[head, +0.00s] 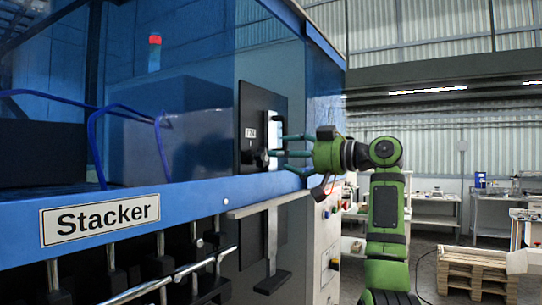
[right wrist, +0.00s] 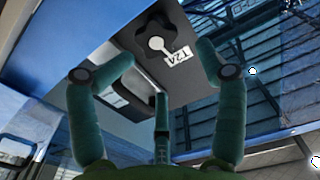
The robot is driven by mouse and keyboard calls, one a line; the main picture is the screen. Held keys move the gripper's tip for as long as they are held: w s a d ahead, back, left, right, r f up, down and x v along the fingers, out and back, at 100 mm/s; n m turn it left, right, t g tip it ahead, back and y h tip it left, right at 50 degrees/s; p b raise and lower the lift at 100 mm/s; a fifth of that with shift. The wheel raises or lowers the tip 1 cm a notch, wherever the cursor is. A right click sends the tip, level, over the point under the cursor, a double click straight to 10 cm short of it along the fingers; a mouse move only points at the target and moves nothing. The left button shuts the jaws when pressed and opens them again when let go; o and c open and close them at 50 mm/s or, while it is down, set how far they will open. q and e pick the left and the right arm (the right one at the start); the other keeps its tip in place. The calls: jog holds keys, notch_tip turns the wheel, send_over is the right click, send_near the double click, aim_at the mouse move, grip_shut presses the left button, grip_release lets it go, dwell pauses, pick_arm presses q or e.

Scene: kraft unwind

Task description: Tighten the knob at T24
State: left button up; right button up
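The knob (head: 259,159) is dark and sits on a dark panel (head: 262,100) on the blue machine, just below the white T24 label (head: 251,132). In the right wrist view the knob (right wrist: 150,30) is a black lobed shape with a pale pointer, and the T24 label (right wrist: 179,55) is beside it. My right gripper (head: 277,143) is green, with its fingers spread toward the panel, close to the knob. In the right wrist view its fingers (right wrist: 166,65) are apart with nothing between them, and the knob lies beyond them. Contact cannot be told. My left gripper is out of view.
The blue machine frame with a Stacker sign (head: 100,219) fills the left. A metal ledge (head: 265,204) juts out below the panel. Pallets (head: 473,272) stand on the floor at right, and workbenches (head: 492,212) are farther back.

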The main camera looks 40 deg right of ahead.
jog(key=shift+s+d+f, duration=0.15)
jog(key=shift+s+d, duration=0.5)
jog(key=shift+s, duration=0.35)
jog(key=shift+a, duration=0.1)
